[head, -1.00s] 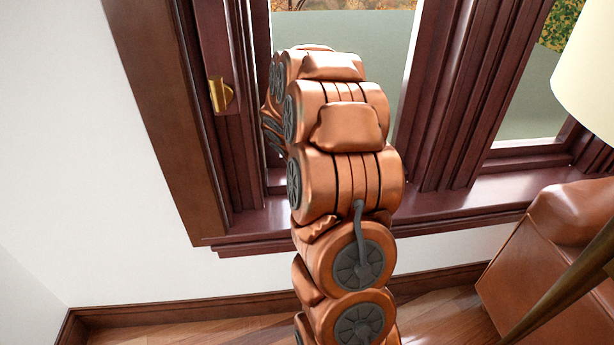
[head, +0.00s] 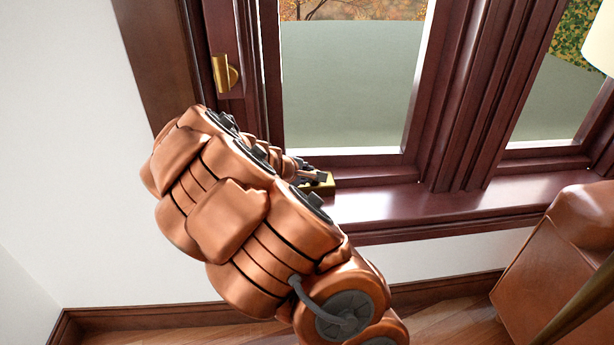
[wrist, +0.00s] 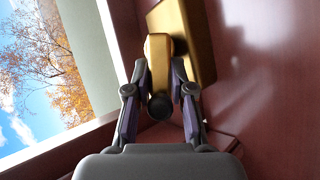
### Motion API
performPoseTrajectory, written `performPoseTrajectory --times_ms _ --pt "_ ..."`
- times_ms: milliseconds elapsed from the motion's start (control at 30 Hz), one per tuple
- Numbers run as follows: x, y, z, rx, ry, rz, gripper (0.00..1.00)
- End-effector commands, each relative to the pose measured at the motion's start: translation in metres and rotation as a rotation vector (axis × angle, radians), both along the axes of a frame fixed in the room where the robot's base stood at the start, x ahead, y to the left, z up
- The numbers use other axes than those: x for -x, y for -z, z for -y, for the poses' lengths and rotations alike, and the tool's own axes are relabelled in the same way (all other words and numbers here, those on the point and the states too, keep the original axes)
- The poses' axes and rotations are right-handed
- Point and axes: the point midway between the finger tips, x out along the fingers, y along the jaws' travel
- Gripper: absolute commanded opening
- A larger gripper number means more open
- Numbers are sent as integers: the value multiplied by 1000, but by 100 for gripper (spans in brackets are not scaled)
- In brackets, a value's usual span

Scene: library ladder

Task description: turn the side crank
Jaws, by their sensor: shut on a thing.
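The side crank is brass, with a rectangular base plate (wrist: 190,40), a short arm (wrist: 158,58) and a dark round knob (wrist: 160,107). In the wrist view, my gripper (wrist: 159,82) has one finger on each side of the crank's arm and is shut on it. In the head view, a brass edge of the crank (head: 325,182) shows at the window's lower left corner, by the sill. My gripper (head: 308,174) is there too, mostly hidden behind my copper arm, so the grip itself cannot be seen from the head.
A dark red window frame (head: 470,90) and its sill (head: 480,195) surround the crank. A brass latch (head: 224,74) sits higher on the left jamb. A brown leather chair (head: 560,240) and a lamp shade (head: 600,45) stand at right. White wall (head: 80,160) is at left.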

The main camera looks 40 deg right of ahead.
Motion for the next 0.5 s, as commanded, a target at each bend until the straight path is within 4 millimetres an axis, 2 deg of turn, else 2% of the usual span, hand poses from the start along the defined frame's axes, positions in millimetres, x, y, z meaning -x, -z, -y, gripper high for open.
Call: performPoseTrajectory --times_ms 33,500 --pt "5 5 2 25 -13 -25 0" --pt "8 9 -1 169 -153 -133 0"
